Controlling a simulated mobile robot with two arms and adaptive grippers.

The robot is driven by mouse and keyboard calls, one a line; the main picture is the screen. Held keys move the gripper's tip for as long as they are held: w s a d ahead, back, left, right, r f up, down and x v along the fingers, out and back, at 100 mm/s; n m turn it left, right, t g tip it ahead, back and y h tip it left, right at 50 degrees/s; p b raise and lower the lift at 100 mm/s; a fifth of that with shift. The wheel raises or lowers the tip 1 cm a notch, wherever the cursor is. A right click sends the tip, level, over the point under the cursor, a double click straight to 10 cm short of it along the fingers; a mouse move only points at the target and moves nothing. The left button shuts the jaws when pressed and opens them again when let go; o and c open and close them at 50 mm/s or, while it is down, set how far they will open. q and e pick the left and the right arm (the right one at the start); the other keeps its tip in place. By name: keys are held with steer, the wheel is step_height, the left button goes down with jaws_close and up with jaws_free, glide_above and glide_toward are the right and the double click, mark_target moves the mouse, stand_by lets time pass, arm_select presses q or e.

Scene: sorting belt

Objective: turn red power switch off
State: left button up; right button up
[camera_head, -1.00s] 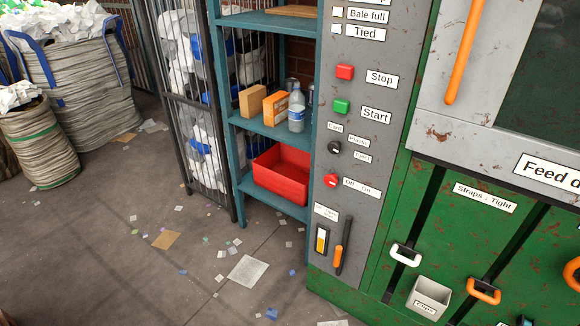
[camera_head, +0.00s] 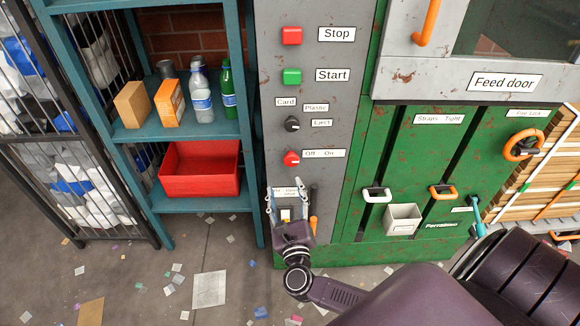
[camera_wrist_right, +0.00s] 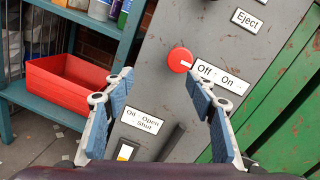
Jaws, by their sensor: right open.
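The red power switch (camera_head: 291,158) is a round red knob on the grey control panel, beside an "Off · On" label (camera_head: 324,153). In the right wrist view the knob (camera_wrist_right: 180,60) shows a white mark on the side toward the label; I cannot tell its setting for sure. My right gripper (camera_head: 284,187) is open and empty, just below the knob in the head view. In the right wrist view its blue-padded fingers (camera_wrist_right: 157,79) stand apart, with the knob beyond and above the tips. They do not appear to touch it. My left gripper is not in view.
Above the switch are a black selector knob (camera_head: 292,124), a green Start button (camera_head: 292,76) and a red Stop button (camera_head: 292,36). A teal shelf with a red bin (camera_head: 200,180) stands left of the panel.

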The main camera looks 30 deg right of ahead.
mark_target(292, 163)
steer(key=w+d+m, duration=0.1)
steer(key=d, duration=0.1)
steer(key=w+d+r+m+g+h, duration=0.1)
steer(key=w+m, duration=0.1)
steer(key=w+d+r+m+p, duration=0.1)
steer(key=w+d+m, duration=0.1)
steer(key=shift+w+d, duration=0.1)
steer(key=shift+d, duration=0.2)
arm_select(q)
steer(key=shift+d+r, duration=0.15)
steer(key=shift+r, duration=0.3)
arm_select(e)
steer(key=shift+w+d, duration=0.15)
steer(key=shift+w, duration=0.1)
steer(key=c, duration=1.2)
steer(key=shift+o, duration=0.2)
steer(key=shift+g+h, duration=0.3)
steer(key=shift+h, duration=0.1)
